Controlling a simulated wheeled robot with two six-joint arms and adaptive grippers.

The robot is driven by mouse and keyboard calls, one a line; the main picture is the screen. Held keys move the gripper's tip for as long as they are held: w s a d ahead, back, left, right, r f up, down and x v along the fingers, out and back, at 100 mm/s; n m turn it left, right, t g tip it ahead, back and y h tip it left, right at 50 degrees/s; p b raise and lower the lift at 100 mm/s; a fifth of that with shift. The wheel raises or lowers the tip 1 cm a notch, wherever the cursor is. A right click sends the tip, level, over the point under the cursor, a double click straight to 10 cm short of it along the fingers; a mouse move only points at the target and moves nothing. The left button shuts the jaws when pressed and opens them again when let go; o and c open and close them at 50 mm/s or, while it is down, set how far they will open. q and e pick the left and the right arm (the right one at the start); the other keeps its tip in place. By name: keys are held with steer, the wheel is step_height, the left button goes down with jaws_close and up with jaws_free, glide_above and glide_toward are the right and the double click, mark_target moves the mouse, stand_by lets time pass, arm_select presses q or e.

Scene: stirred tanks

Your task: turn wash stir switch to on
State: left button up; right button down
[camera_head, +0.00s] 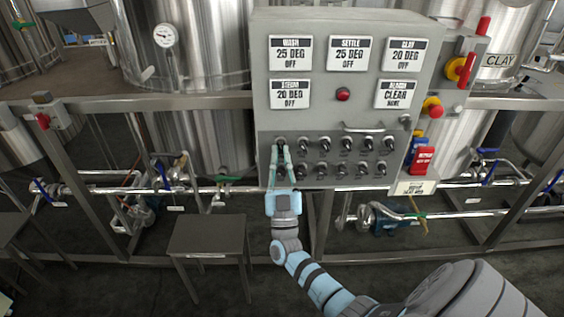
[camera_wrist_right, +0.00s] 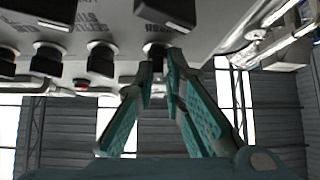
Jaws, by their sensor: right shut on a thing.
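The grey control panel (camera_head: 345,116) stands in the middle of the head view and carries two rows of small black switches. My right gripper (camera_head: 281,147) reaches up to the leftmost switch of the upper row (camera_head: 280,140). Its teal fingers are shut on that switch and partly hide it, so its setting cannot be read. In the right wrist view the fingertips (camera_wrist_right: 160,66) close around the dark switch stem (camera_wrist_right: 156,50). The small labels by the switches are too small to read in the head view. My left gripper is not in view.
A red button (camera_head: 343,94) sits above the switches, and a metal handle (camera_head: 364,128) is to its lower right. A stool (camera_head: 209,235) stands low on the left. Pipes run behind.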

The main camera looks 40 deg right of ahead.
steer(key=shift+w+a+r+m+g+h+b, duration=0.1)
steer(key=shift+m+g+h+b, duration=0.3)
steer(key=shift+m+g+h, duration=1.35)
steer(key=shift+w+a+r+m+g+h+b, duration=0.25)
steer(key=shift+m+g+h, duration=0.65)
steer(key=shift+m+g, duration=1.65)
steer(key=shift+s+f+m+g+h+b, duration=0.1)
steer(key=shift+m+g+h+b, duration=0.4)
steer(key=shift+m+g+h, duration=1.7)
steer(key=shift+m+t+y, duration=0.7)
steer(key=shift+m+y, duration=0.05)
steer(key=shift+m, duration=0.25)
steer(key=c, duration=1.7)
jaws_free()
steer(key=shift+d+f, duration=0.1)
steer(key=v, duration=1.2)
